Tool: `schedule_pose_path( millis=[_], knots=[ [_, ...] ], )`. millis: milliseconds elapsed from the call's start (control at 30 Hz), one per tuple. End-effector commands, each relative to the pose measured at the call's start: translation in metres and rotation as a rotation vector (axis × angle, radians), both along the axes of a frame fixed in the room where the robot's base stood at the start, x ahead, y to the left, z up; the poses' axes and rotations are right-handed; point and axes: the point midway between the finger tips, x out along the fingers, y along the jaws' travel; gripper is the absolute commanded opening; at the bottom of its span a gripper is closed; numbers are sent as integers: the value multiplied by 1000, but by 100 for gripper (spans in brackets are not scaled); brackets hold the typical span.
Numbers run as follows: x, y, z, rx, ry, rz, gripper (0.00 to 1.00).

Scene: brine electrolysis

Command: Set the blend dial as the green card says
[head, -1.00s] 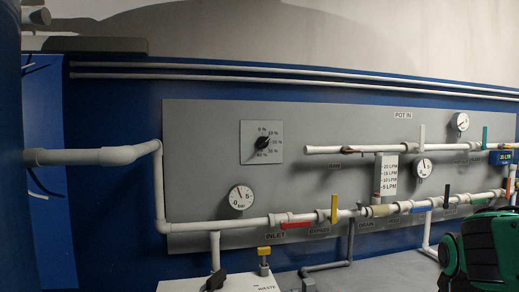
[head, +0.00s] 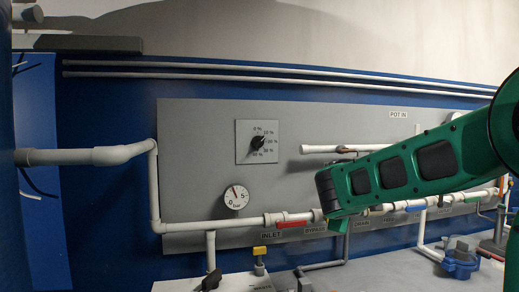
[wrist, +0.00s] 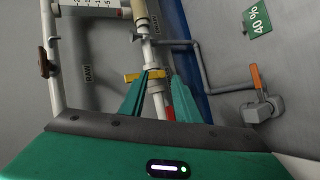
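The blend dial (head: 258,142) is a black knob on a light square plate, with marks from 0 % at the top round the right side to 40 % at the bottom. Its exact setting is too small to read. The green card (wrist: 257,18) shows at the top right of the wrist view and reads 40 %. My gripper's two green fingers (wrist: 160,78) are apart, with nothing held between them. They point toward a yellow valve handle and white pipe.
A pressure gauge (head: 236,196) sits below the dial. A pipe with a red handle (head: 293,224) runs along the panel bottom. In the wrist view, a yellow handle (wrist: 145,76) and an orange-handled valve (wrist: 256,78) stand out. The panel around the dial is clear.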

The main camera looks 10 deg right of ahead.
Motion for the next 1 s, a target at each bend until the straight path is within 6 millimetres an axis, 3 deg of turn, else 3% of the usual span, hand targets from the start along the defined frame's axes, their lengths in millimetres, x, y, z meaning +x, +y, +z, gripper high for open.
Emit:
schedule_pose_path(
  millis=[33,100,200,300,400,500,733,1000],
  knots=[
    [31,27,21,-132,-28,82,30],
    [63,61,54,-326,-69,174,30],
    [96,115,97,-586,-131,271,30],
    [113,167,133,-805,-185,331,30],
    [120,206,158,-962,-228,359,30],
    [122,230,172,-1054,-253,369,30],
    [137,234,182,-1097,-263,368,30],
    [181,219,195,-1094,-261,366,30]
  ],
)
